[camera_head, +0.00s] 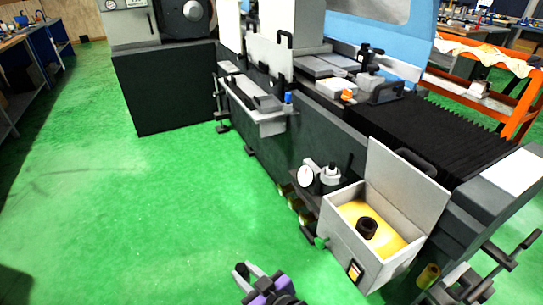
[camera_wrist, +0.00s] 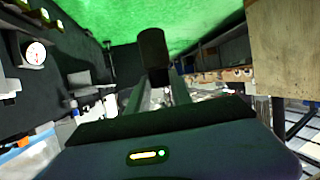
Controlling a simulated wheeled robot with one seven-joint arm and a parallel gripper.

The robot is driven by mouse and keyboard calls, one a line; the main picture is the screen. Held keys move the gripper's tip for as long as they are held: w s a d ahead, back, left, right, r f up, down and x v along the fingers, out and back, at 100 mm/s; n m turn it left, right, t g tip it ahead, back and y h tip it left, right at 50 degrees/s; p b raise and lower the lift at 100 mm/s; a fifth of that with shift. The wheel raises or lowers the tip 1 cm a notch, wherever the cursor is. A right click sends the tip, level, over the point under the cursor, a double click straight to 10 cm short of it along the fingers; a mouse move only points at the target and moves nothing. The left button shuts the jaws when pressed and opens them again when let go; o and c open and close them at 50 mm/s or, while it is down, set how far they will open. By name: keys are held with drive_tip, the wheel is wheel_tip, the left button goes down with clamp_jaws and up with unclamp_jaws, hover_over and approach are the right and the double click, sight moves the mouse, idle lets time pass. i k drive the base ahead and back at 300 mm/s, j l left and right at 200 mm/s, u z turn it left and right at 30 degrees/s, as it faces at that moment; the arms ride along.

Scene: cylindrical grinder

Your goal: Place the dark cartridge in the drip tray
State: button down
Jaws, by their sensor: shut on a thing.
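My gripper (camera_wrist: 155,86) is shut on a dark cylinder, the dark cartridge (camera_wrist: 153,48), which sticks out beyond the fingertips in the wrist view. In the head view my gripper (camera_head: 250,274) is at the bottom edge, over the green floor, and the dark cartridge (camera_head: 240,271) shows small at its tip. A long, narrow grey tray (camera_head: 270,118) on the machine's front looks like the drip tray; it lies well beyond my gripper. A dark slab and a small blue-topped item are at its near end.
An open grey box (camera_head: 345,248) with a yellow inside and a dark ring (camera_head: 367,228) stands right of my gripper. A dial gauge (camera_head: 306,176) sits on a shelf behind it. The black machine base (camera_head: 170,90) borders the floor. The green floor (camera_head: 190,200) at left is clear.

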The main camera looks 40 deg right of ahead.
sight(267, 106)
drive_tip(key=i+j, duration=0.15)
drive_tip(key=i, duration=0.35)
drive_tip(key=i+j, duration=0.1)
drive_tip(key=i, duration=0.35)
drive_tip(key=i+j, duration=0.15)
drive_tip(key=i, duration=0.35)
drive_tip(key=i+j+z, duration=0.3)
drive_tip(key=i, duration=0.3)
drive_tip(key=i+j+z, duration=0.25)
drive_tip(key=i, duration=0.3)
drive_tip(key=j, duration=0.1)
